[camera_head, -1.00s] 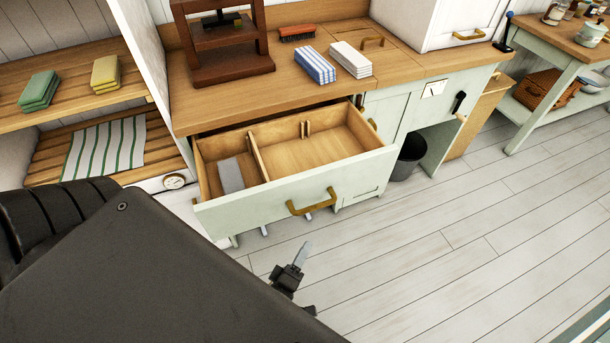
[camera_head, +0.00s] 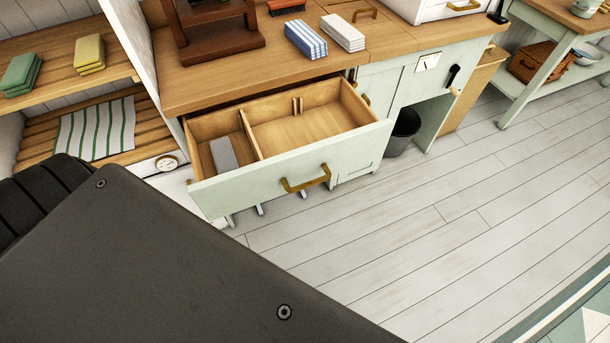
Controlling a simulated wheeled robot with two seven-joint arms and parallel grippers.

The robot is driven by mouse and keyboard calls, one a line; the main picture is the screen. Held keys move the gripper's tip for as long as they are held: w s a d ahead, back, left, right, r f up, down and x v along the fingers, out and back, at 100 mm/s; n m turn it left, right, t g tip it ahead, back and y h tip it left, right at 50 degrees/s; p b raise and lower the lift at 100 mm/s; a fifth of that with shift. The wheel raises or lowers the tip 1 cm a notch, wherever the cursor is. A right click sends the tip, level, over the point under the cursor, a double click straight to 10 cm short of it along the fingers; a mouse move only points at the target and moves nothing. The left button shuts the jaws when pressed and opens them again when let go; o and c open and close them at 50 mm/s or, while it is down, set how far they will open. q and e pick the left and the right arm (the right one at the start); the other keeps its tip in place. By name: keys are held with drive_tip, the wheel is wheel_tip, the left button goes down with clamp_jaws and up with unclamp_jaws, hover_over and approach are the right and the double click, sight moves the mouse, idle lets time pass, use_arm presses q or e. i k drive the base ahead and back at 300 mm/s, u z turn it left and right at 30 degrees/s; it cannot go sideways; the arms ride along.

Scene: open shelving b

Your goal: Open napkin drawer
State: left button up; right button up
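The napkin drawer (camera_head: 262,184) is pulled out from the wooden-topped cabinet. Its pale green front carries a brass handle (camera_head: 305,179). Inside, a wooden divider splits it into a narrow left part and a wide right part. A grey folded piece (camera_head: 224,154) lies in the left part; the right part looks empty. A striped blue-and-white napkin stack (camera_head: 306,40) and a white stack (camera_head: 342,33) sit on the counter above. Neither gripper shows. A large dark part of my own body covers the lower left.
Shelves at the left hold a green stack (camera_head: 21,75), a yellow stack (camera_head: 89,54) and a striped cloth (camera_head: 96,129). A dark bin (camera_head: 403,132) stands under the counter. The plank floor (camera_head: 440,230) at the right is clear.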

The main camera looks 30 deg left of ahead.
sight(307, 132)
drive_tip(key=u, duration=1.8)
drive_tip(key=k, duration=0.95)
drive_tip(key=z, duration=1.85)
